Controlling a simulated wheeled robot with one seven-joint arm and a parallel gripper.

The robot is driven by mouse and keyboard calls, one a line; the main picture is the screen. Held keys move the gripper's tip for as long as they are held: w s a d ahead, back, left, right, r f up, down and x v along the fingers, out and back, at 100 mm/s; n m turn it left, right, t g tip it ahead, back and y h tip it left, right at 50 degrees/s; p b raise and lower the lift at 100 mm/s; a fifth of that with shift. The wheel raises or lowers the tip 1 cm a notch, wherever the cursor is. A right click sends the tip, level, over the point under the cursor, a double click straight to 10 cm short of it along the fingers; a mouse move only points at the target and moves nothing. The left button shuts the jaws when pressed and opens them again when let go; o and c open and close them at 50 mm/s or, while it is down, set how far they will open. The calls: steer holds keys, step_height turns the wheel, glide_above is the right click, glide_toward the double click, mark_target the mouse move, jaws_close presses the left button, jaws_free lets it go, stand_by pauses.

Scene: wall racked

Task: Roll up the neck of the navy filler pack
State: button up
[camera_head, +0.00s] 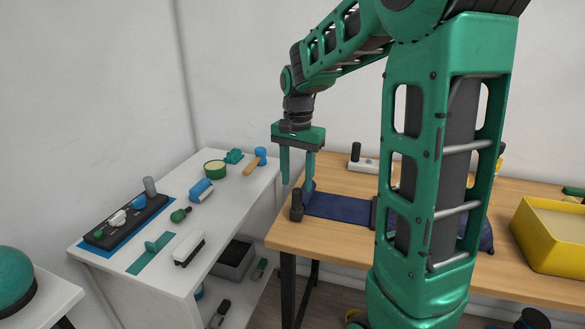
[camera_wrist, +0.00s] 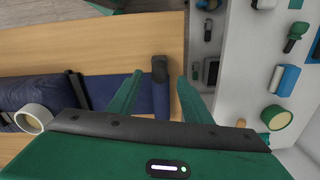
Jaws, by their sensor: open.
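The navy filler pack lies on the wooden table, its body (camera_wrist: 30,92) at the left of the wrist view and mostly hidden behind my arm in the head view (camera_head: 487,236). Its flat neck (camera_head: 338,206) runs left towards the table's edge, and also shows in the wrist view (camera_wrist: 105,88). A dark bar (camera_wrist: 76,88) crosses the neck beside the body. At the neck's free end is a navy strip or roll (camera_wrist: 161,100) with a dark knob (camera_wrist: 160,69), also seen in the head view (camera_head: 297,205). My gripper (camera_head: 297,182) is open, its fingers (camera_wrist: 160,76) either side of that end.
A white bench (camera_head: 225,215) with tools stands left, across a gap from the wooden table (camera_head: 330,240). A yellow bin (camera_head: 550,235) sits on the table at right. A pale ring (camera_wrist: 33,118) lies near the pack's body. A white-based device (camera_head: 362,165) stands behind the neck.

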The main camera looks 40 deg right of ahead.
mark_target(297, 190)
steer(key=shift+f, duration=3.1)
steer(key=shift+c, duration=0.4)
steer(key=shift+s, duration=0.1)
jaws_close()
